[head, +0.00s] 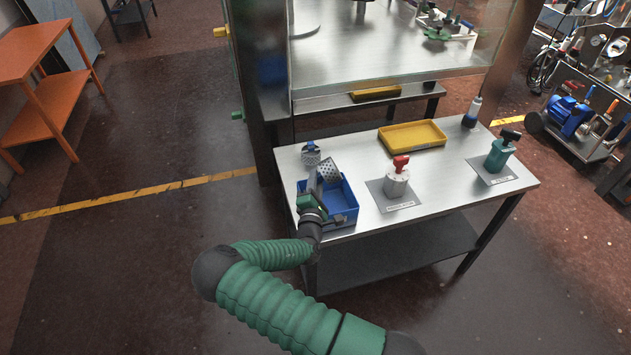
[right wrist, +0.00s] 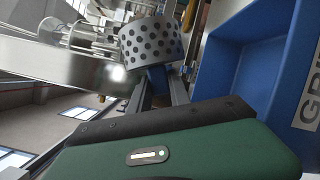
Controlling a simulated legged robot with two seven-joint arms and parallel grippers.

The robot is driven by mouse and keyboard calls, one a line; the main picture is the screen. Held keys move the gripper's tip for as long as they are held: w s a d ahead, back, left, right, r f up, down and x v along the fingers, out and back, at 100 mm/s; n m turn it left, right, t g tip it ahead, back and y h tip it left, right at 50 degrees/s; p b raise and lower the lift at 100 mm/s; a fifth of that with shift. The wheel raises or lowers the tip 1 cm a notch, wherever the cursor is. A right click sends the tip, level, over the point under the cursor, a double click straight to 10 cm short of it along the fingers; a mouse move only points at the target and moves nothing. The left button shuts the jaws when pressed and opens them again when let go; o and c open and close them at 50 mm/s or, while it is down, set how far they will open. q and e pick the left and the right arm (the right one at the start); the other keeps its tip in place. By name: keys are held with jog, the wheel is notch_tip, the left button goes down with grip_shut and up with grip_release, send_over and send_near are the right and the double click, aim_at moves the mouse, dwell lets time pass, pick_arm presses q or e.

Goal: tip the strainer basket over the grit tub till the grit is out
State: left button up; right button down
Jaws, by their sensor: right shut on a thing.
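The strainer basket (head: 328,169) is a grey perforated cup, held tilted over the back part of the blue grit tub (head: 351,194). In the right wrist view the basket (right wrist: 152,42) shows its dark holes and a blue grip piece (right wrist: 157,79) between the fingers. My right gripper (head: 316,189) is shut on that piece, above the tub's left side. The tub's blue wall (right wrist: 245,65) fills the right of the wrist view, with a partly cut-off label. The inside of the basket and any grit are hidden. My left gripper is not in view.
A small metal piece with a blue top (head: 311,153) stands behind the tub. To the right are a red-topped canister (head: 397,180) on a grey mat, a yellow tray (head: 412,137) and a teal bottle (head: 499,153). The steel table (head: 440,190) is bare between them.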

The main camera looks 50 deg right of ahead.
dwell(0.3)
pick_arm(q)
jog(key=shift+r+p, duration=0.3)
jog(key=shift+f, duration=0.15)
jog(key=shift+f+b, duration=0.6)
jog(key=shift+b, duration=0.1)
